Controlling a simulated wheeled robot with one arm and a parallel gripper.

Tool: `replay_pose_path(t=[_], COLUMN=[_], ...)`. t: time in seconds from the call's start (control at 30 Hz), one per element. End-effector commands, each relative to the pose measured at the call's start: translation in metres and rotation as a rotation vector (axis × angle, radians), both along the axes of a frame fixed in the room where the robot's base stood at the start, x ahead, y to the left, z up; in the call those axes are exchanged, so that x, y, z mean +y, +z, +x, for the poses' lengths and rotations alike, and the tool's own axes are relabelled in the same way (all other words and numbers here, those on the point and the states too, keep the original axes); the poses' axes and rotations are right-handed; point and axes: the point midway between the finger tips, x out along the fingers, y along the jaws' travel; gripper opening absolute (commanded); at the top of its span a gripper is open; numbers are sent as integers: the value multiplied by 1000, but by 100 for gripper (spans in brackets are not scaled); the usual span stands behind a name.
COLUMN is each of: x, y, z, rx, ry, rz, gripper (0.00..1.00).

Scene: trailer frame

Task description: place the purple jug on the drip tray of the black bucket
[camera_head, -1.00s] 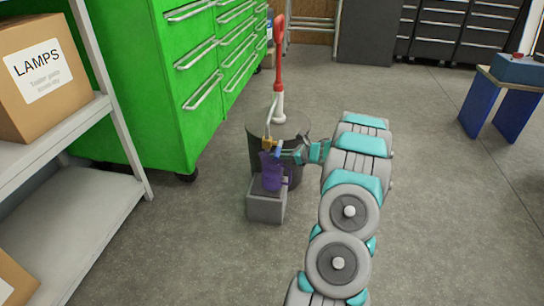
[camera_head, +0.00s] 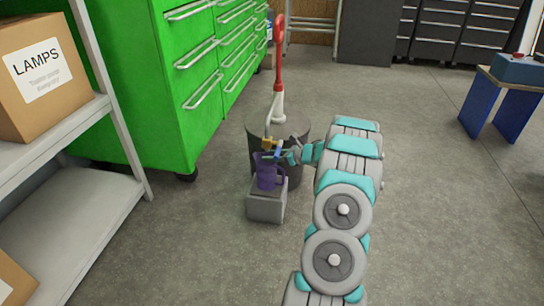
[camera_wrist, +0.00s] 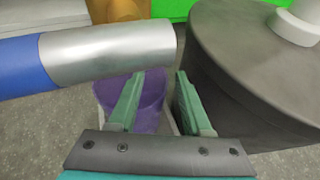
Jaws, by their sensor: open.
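The purple jug (camera_head: 267,172) stands upright on the grey block-like drip tray (camera_head: 266,207), in front of the black bucket (camera_head: 297,126). Its handle is on the right side. My gripper (camera_head: 284,155) is just above and right of the jug. In the wrist view my gripper (camera_wrist: 156,100) is open, with its two green fingers apart. The purple jug (camera_wrist: 150,92) shows below and behind the left finger, partly hidden by it and by a tube. I cannot tell whether a finger touches it. The black bucket (camera_wrist: 235,75) is close to the right finger.
A silver and blue tube (camera_wrist: 105,52) crosses close above the fingers in the wrist view. A red and white pump (camera_head: 279,85) with a brass fitting (camera_head: 268,143) rises from the bucket. A green cabinet (camera_head: 150,90) and a shelf (camera_head: 85,215) stand left.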

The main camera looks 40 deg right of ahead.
Motion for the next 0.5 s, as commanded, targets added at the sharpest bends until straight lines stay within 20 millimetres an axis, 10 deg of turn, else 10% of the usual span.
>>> replay_pose_path(t=[0.5], x=[-15], y=[20], z=[-40], rx=[-1], ry=[-2], rz=[0], gripper=[49])
